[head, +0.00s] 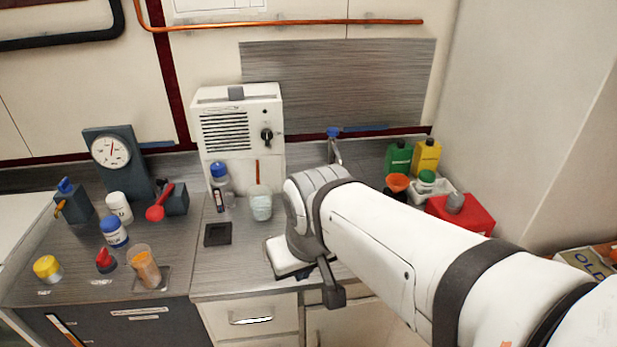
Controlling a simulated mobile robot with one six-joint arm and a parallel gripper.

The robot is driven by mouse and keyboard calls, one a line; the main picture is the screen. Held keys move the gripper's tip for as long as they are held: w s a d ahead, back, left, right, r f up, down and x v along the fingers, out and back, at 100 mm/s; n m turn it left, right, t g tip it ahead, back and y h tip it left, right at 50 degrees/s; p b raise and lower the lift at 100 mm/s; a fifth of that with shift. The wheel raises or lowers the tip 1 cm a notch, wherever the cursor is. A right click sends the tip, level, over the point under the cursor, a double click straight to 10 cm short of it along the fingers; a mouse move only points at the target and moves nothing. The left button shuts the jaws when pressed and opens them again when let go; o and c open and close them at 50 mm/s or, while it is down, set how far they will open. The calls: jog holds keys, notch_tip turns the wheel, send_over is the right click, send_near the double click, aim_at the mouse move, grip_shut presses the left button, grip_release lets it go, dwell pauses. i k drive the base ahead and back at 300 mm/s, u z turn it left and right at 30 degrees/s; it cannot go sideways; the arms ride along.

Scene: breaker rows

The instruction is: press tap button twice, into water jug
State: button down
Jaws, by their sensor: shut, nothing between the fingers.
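A metal tap (335,152) with a blue top (333,132) stands at the back of the counter, behind my arm. I take the blue top for the tap button. A clear vessel with pale contents (260,205) stands in front of the white cabinet unit; I cannot tell whether it is the water jug. No other jug shows clearly, and my arm hides the area below the tap. My gripper (333,295) shows as a dark end at the counter's front edge, pointing down. It is shut and empty, in front of the tap and well apart from it.
A white unit (240,130) with a grille and black knob stands at the back. Several bottles and a red box (462,214) are at right. A gauge (110,152), small jars and an orange-filled beaker (145,267) are at left. The counter left of my wrist has free room.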

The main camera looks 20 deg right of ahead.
aim_at(333, 132)
jog(key=u, duration=0.05)
jog(key=k, duration=1.3)
jog(key=z, duration=0.55)
jog(key=i, duration=1.9)
